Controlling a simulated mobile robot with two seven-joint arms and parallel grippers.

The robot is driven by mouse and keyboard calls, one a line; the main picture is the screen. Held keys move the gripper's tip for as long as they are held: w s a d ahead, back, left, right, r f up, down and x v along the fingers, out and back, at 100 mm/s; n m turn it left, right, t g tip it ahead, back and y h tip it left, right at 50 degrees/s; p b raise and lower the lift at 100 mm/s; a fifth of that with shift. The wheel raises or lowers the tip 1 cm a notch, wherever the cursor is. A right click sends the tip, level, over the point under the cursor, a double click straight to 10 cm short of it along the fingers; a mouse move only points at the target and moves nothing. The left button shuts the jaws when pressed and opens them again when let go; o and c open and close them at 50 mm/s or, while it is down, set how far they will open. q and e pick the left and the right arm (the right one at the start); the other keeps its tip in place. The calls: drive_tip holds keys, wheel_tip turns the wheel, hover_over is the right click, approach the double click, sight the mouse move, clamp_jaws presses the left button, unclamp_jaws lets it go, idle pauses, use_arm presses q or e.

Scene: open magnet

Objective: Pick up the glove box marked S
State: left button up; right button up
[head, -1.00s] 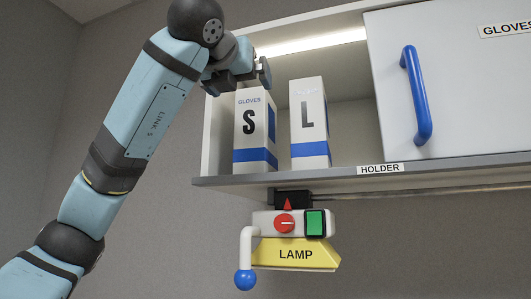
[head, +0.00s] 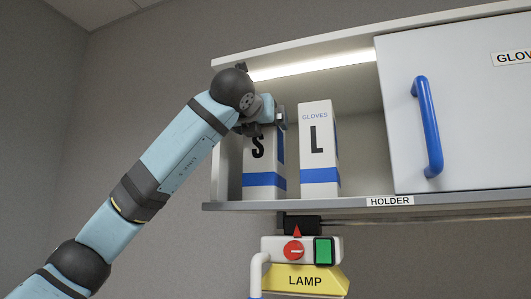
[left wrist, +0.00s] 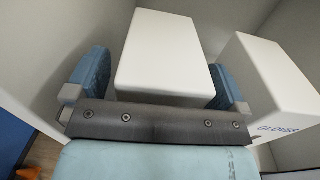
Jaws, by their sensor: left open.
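The glove box marked S (head: 263,165) stands upright on the cabinet shelf, a white box with a black S and a blue band. My left gripper (head: 266,122) is at its upper part, and the hand and wrist hide its top and part of the S. In the left wrist view the white top of the S box (left wrist: 162,50) lies between the two blue finger pads of my open left gripper (left wrist: 160,82). A gap shows at the left pad; I cannot tell whether the right pad touches. My right gripper is not in view.
The glove box marked L (head: 318,150) stands close on the right, also seen in the left wrist view (left wrist: 280,90). A sliding door with a blue handle (head: 428,125) covers the cabinet's right. A yellow lamp unit (head: 305,280) hangs under the shelf edge (head: 340,201).

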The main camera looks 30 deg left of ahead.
use_arm(q)
drive_tip(key=shift+w+a+f, duration=0.1)
drive_tip(key=shift+w, duration=0.3)
drive_tip(key=shift+s, duration=0.25)
drive_tip(key=shift+c, duration=0.8)
drive_tip(key=c, duration=1.3)
